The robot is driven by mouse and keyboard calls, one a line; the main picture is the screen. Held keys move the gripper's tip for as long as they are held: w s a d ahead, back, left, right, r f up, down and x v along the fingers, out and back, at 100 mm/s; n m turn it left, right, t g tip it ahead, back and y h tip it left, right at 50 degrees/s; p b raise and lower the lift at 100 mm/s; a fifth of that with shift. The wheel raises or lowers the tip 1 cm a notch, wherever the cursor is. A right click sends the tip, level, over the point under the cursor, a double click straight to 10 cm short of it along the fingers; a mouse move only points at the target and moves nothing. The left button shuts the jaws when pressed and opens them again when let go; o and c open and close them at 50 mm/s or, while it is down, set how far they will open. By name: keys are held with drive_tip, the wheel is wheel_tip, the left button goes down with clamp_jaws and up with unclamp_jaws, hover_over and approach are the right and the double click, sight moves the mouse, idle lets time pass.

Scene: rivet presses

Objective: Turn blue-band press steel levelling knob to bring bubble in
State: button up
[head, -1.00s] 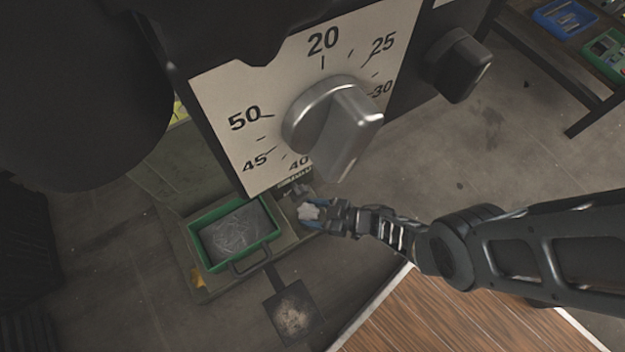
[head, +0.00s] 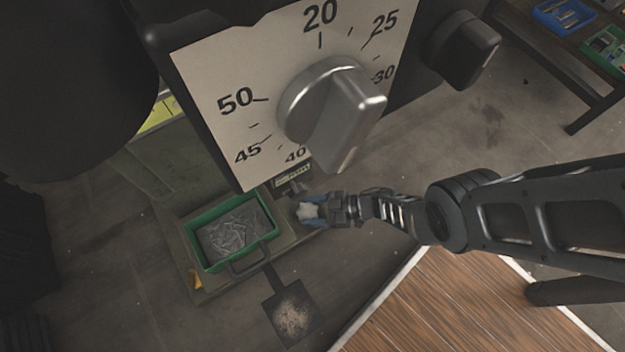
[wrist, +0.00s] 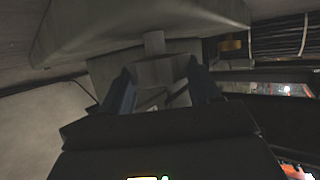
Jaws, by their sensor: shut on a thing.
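My gripper (head: 314,211) is low beside the press foot, near the corner of the base plate. Its fingers are shut on a small pale metal knob (head: 307,210), which I take to be the steel levelling knob. In the wrist view the two dark fingers (wrist: 160,88) stand on either side of the grey knob (wrist: 165,72), below a grey plate edge. A small pale strip with dark marks (head: 294,181) sits just above the gripper, partly hidden by the dial panel. I cannot make out a bubble or a blue band.
A big steel dial knob (head: 331,113) on a white numbered panel (head: 220,100) hangs over the work. A black knob (head: 463,50) is to its right. A green tray (head: 197,262) of metal pieces and a dark pedal (head: 291,312) lie left and below.

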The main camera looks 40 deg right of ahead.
drive_tip(key=o, duration=1.1)
drive_tip(key=shift+c, duration=0.2)
drive_tip(key=p+v, duration=0.2)
drive_tip(key=v, duration=0.4)
drive_tip(key=shift+d+r+p, duration=0.1)
drive_tip(key=shift+r+p, duration=0.05)
drive_tip(key=shift+p, duration=0.25)
drive_tip(key=shift+v, duration=0.8)
drive_tip(key=shift+s, duration=0.1)
